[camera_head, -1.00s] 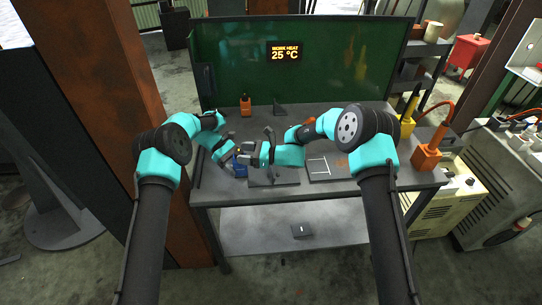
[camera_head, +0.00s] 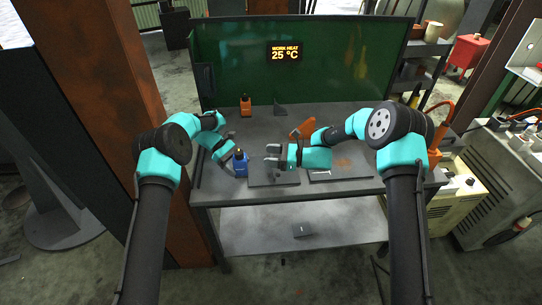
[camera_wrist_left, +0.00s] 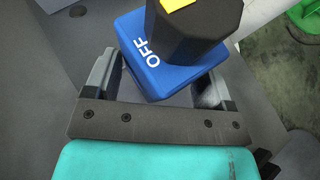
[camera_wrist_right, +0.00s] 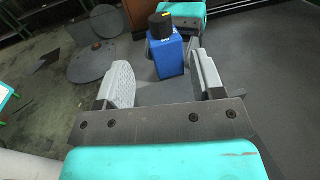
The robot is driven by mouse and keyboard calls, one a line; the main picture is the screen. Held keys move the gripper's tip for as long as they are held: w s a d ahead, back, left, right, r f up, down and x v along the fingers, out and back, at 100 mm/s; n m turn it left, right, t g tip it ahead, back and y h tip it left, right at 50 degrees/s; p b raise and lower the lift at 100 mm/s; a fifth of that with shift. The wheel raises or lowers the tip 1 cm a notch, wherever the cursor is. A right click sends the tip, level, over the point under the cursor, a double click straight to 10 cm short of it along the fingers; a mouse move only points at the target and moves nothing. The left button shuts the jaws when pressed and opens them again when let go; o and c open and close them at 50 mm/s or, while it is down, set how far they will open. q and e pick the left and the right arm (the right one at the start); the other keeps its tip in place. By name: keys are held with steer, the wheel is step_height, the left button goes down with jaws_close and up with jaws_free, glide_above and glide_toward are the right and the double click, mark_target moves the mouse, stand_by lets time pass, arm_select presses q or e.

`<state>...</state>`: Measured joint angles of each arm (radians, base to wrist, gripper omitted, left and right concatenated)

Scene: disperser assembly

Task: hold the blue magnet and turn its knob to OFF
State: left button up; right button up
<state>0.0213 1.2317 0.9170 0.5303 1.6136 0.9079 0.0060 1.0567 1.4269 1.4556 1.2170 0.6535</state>
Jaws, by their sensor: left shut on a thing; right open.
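The blue magnet (camera_head: 241,168) stands upright near the front left of the table, with a black knob (camera_wrist_left: 190,22) on top. The knob has a yellow mark, and the word OFF shows in white on the magnet's blue top in the left wrist view. My left gripper (camera_wrist_left: 160,75) is shut on the magnet's body, one finger on each side. My right gripper (camera_wrist_right: 160,75) is open and empty, to the right of the magnet and apart from it. The right wrist view shows the magnet (camera_wrist_right: 167,57) and knob (camera_wrist_right: 161,26) beyond its fingers.
A dark plate (camera_head: 274,179) lies on the table below my right gripper. A second plate (camera_head: 340,174) lies further right. An orange block (camera_head: 246,105) and a small dark bracket (camera_head: 280,110) stand at the back, before the green screen (camera_head: 240,65).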

arm_select(q)
steer(key=o, duration=1.2)
steer(key=shift+v, duration=3.65)
steer(key=shift+w, duration=0.1)
